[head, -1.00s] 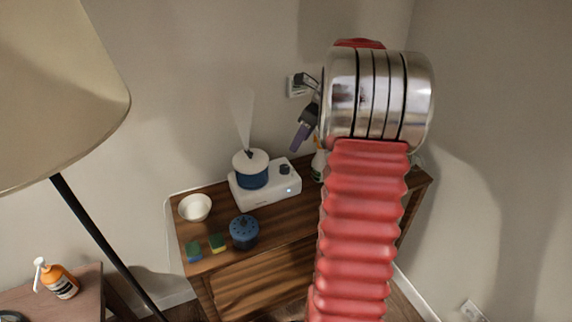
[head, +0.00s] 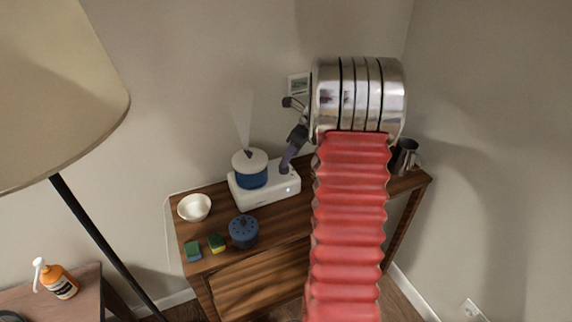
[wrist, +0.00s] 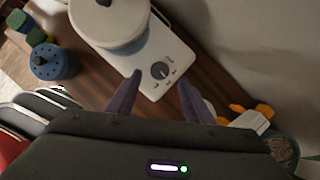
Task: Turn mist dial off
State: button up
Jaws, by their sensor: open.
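The white humidifier base (head: 280,188) stands on the wooden cabinet, with a blue tank and white lid (head: 250,168) on its left part and mist rising from it. In the wrist view the dark round mist dial (wrist: 160,70) shows on the white base (wrist: 168,45), with small marks around it. My gripper (head: 287,168) is at the dial in the head view and partly covers it. In the wrist view my gripper (wrist: 160,88) is open, its two purple fingers apart, one each side of the dial's line. I cannot tell whether they touch it.
A white bowl (head: 194,207), a blue lidded pot (head: 243,231) and two sponges (head: 205,247) sit on the cabinet's left and front. A metal pitcher (head: 405,157) stands at the right end.

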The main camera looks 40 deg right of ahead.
jog(key=shift+x, duration=2.7)
jog(key=c, duration=1)
